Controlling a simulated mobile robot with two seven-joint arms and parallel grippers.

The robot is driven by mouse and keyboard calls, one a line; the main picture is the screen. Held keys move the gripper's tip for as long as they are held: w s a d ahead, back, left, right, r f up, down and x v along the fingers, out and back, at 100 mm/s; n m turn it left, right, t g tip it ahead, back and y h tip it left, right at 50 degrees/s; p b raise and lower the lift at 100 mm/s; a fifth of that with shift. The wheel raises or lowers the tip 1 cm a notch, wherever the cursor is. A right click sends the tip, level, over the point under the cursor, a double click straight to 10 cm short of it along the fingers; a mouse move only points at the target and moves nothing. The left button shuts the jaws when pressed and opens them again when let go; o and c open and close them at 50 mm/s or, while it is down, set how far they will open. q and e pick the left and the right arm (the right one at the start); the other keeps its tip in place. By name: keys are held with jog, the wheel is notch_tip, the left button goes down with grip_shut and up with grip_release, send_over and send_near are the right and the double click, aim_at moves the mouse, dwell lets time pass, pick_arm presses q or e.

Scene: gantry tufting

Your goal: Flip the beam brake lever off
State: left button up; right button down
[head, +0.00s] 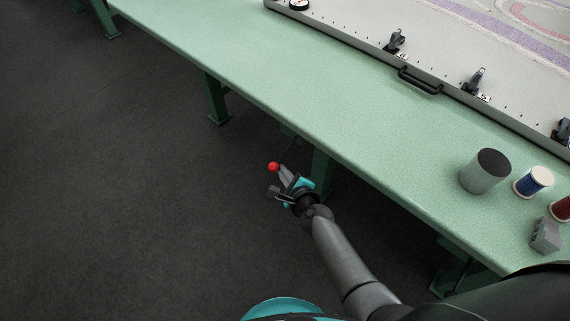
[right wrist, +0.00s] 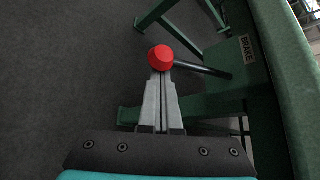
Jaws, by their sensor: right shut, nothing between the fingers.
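The brake lever shows in the right wrist view as a dark rod (right wrist: 203,69) with a red ball knob (right wrist: 161,58) at its left end. The rod runs right toward a green leg with a BRAKE label (right wrist: 248,48). In the head view the red knob (head: 273,167) is just beyond my right gripper (head: 282,172), below the table's front edge. My right gripper (right wrist: 161,80) is shut and holds nothing. Its fingertips are at the knob, overlapping its lower edge in the wrist view; I cannot tell whether they touch. My left gripper is not in view.
The green table (head: 330,110) runs diagonally above the lever, with green legs (head: 215,98) beneath it. A grey cylinder (head: 485,172), a blue spool (head: 533,182) and a grey block (head: 546,235) stand on its right part. A framed panel with clamps (head: 350,36) lies farther back. The dark floor left is clear.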

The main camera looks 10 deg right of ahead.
aim_at(276, 165)
jog(key=r+p, duration=0.1)
jog(key=m+g+y+p, duration=0.1)
jog(key=r+p, duration=0.1)
jog(key=p, duration=0.1)
jog(key=shift+s+a+r, duration=0.25)
jog(key=shift+a+r, duration=0.05)
jog(key=shift+a, duration=0.05)
jog(key=shift+a+r+m+g+y+p, duration=0.1)
jog(key=shift+r+m+g+y+p, duration=0.25)
jog(key=shift+p, duration=0.3)
pick_arm(q)
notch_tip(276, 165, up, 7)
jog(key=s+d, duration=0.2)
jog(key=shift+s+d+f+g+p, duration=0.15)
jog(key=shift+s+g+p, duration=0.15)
jog(key=shift+p, duration=0.05)
pick_arm(e)
jog(key=shift+s+r, duration=0.1)
jog(key=shift+r, duration=0.2)
